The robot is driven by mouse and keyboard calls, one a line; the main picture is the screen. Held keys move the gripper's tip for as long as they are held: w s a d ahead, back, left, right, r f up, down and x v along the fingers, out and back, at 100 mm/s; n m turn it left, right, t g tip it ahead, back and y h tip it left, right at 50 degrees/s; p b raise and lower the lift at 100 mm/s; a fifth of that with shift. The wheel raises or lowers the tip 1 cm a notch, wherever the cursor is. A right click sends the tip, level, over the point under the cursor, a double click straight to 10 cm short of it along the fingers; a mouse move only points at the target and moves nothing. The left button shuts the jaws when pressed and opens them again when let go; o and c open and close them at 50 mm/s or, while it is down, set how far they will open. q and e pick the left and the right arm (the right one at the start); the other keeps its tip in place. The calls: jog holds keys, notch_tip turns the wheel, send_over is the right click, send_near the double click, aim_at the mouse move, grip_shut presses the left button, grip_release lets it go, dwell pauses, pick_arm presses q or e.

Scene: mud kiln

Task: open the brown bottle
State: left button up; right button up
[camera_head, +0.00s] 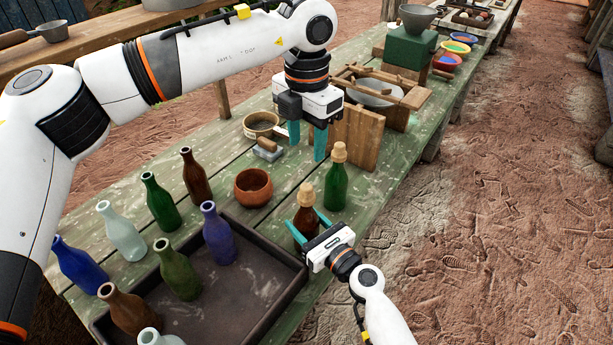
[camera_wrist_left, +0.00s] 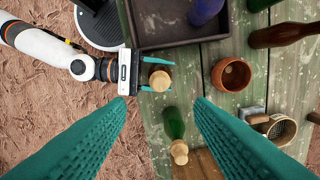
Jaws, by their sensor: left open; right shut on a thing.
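The brown bottle (camera_head: 305,219) stands upright on the green table beside the tray, with a pale cork stopper (camera_head: 306,194) in its neck. My right gripper (camera_head: 306,222) is shut around its body from the front right. In the left wrist view the bottle shows from above as its stopper (camera_wrist_left: 160,79) between the right gripper's teal fingers (camera_wrist_left: 142,80). My left gripper (camera_head: 307,142) is open and empty, higher up and behind the bottle, its fingers pointing down. A green bottle (camera_head: 336,185) with a similar stopper stands just behind the brown one.
A dark tray (camera_head: 284,296) holds several bottles at the left. A clay bowl (camera_head: 253,186) stands left of the brown bottle. Wooden boards (camera_head: 358,138) stand behind the green bottle. More uncorked bottles, including a green one (camera_head: 160,203), stand on the table.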

aim_at(306, 186)
pick_arm(q)
jog(key=shift+n, duration=0.5)
notch_tip(306, 186, down, 11)
jog(key=shift+r, duration=0.15)
grip_shut()
jog(key=shift+r, duration=0.35)
dwell(0.7)
jog(key=shift+r, duration=0.85)
